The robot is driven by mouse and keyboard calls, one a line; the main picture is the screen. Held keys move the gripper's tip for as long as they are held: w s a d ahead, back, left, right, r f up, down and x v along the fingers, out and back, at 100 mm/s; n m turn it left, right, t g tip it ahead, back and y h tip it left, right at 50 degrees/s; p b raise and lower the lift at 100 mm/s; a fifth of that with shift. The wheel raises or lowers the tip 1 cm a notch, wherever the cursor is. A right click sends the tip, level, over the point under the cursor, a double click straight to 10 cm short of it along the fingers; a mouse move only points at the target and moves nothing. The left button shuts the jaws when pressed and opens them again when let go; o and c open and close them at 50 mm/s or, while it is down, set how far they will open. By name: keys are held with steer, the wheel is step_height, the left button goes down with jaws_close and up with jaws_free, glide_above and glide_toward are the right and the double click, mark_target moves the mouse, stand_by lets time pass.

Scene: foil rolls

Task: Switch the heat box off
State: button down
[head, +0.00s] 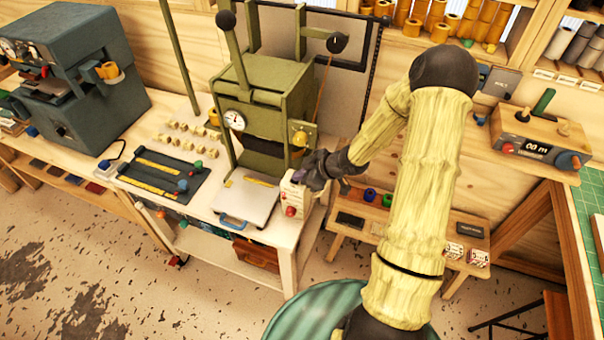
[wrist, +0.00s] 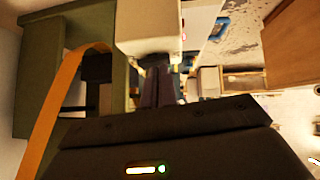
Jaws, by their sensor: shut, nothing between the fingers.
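A small cream box with red knobs (head: 292,197), which looks like the heat box, stands at the right front corner of the white bench, beside the green press. My gripper (head: 303,176) is at the box's upper right side, with its fingers shut and empty. In the wrist view the shut dark fingers (wrist: 154,72) point at a pale box (wrist: 150,28), likely the same one. The fingertips end at a dark part at its edge; I cannot tell whether they touch it. The switch position cannot be made out.
The green press (head: 265,110) rises just behind the box. A pale plate with a blue handle (head: 246,200) lies to its left. A low wooden bench (head: 345,222) with small items is to the right. An orange strap (wrist: 62,95) hangs at left in the wrist view.

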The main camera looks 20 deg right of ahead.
steer(key=shift+r, duration=0.2)
steer(key=shift+r+p, duration=0.6)
steer(key=shift+p, duration=0.15)
steer(key=r+p, duration=0.2)
steer(key=r, duration=0.1)
steer(key=shift+s+a+p, duration=0.15)
steer(key=shift+s+p, duration=0.05)
steer(key=shift+p, duration=0.2)
steer(key=v, duration=0.9)
steer(key=shift+s+d+p, duration=0.25)
steer(key=shift+p, duration=0.1)
steer(key=b, duration=0.2)
steer(key=d+b, duration=0.1)
steer(key=b, duration=0.1)
steer(key=shift+w+d+r, duration=0.1)
steer(key=shift+w+r, duration=0.1)
steer(key=shift+w, duration=0.2)
